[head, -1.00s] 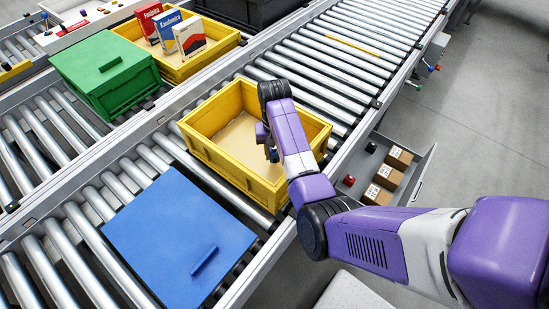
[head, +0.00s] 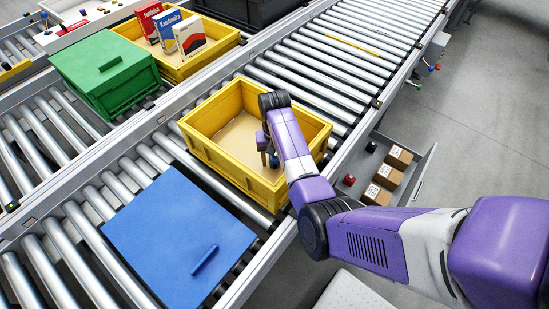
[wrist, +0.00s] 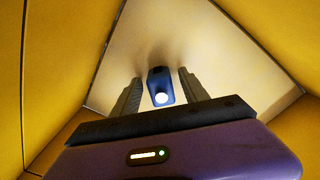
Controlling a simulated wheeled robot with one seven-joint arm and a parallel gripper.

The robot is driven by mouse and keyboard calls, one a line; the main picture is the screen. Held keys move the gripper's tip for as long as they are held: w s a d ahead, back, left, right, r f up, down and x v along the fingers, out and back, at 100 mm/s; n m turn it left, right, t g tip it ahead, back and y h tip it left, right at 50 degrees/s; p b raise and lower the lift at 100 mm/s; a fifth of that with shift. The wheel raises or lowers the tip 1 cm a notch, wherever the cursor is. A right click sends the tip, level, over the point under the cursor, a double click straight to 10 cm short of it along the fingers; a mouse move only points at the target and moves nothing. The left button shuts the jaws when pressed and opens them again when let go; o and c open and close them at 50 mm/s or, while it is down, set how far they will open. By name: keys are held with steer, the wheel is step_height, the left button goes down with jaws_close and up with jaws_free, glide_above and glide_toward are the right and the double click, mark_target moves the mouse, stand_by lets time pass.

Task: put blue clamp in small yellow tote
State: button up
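A yellow tote (head: 215,165) stands on the near roller conveyor, with a bare tan floor where I can see it. My gripper (wrist: 160,92) points down inside this tote, between its yellow walls. Its two grey fingers are apart. The blue clamp (wrist: 160,83) shows between and beyond them, with a visible gap on each side and a bright spot on its near end. I cannot tell exactly how high it is above the tote floor.
A blue lidded box (head: 178,235) sits left of the tote. A green box (head: 105,72) and another yellow tote (head: 222,50) with several upright cartons stand behind. An open drawer (head: 425,165) at right holds brown boxes and a red item (head: 349,180). Rollers behind the tote are clear.

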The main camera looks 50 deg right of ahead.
mark_target(275, 157)
step_height(275, 157, up, 12)
steer(key=shift+r+b, duration=0.2)
steer(key=shift+b, duration=0.1)
stand_by(0.3)
stand_by(0.5)
